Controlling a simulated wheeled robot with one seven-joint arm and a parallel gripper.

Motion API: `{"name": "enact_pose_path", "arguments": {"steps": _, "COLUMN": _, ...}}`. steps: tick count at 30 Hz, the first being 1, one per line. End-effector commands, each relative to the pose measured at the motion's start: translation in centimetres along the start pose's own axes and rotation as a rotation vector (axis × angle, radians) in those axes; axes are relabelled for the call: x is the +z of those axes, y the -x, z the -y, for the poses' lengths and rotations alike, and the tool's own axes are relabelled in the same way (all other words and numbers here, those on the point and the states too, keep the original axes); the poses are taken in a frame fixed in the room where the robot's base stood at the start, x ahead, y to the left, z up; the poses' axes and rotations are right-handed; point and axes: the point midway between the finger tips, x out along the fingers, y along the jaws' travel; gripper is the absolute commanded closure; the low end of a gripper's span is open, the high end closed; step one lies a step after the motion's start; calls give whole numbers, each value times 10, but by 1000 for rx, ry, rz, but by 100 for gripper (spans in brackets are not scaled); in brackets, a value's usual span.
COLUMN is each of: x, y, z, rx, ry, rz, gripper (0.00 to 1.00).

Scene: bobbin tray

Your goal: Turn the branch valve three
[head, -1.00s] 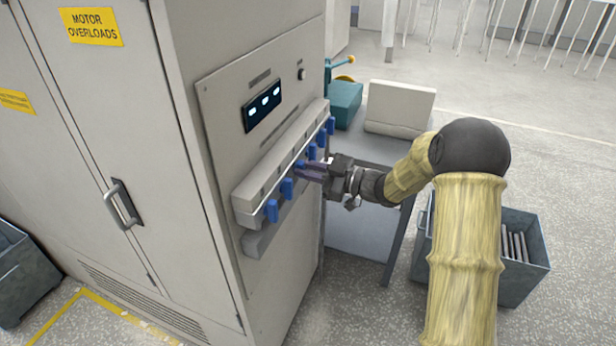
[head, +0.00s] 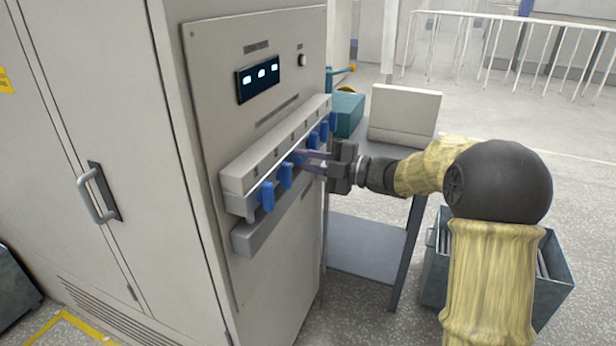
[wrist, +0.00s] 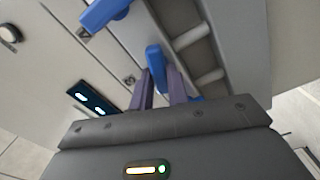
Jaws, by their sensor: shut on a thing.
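A row of several blue valve handles hangs along the pale manifold (head: 236,180) on the cabinet's side panel. The two nearest handles, the first (head: 266,197) and the second (head: 286,176), hang down free. My gripper (head: 302,158) is at the third handle from the near end, mostly hidden by the fingers in the head view. In the wrist view, the purple-grey fingers (wrist: 162,88) are shut on this blue handle (wrist: 154,58). Another blue handle (wrist: 106,13) shows at the upper left, and part of one shows beside the right finger.
Behind the arm are a table with a pale board (head: 404,114) and a teal device (head: 348,114). A grey bin (head: 436,262) stands on the floor below my arm.

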Motion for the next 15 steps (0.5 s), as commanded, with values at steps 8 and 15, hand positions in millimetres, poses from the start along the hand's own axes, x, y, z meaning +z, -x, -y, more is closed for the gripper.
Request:
{"name": "enact_pose_path", "arguments": {"steps": 8, "x": 2, "y": 0, "z": 7, "rx": -1, "ry": 222, "rz": 0, "gripper": 100}}
{"name": "enact_pose_path", "arguments": {"steps": 15, "x": 1, "y": 0, "z": 5, "rx": -2, "ry": 329, "rz": -1, "gripper": 100}}
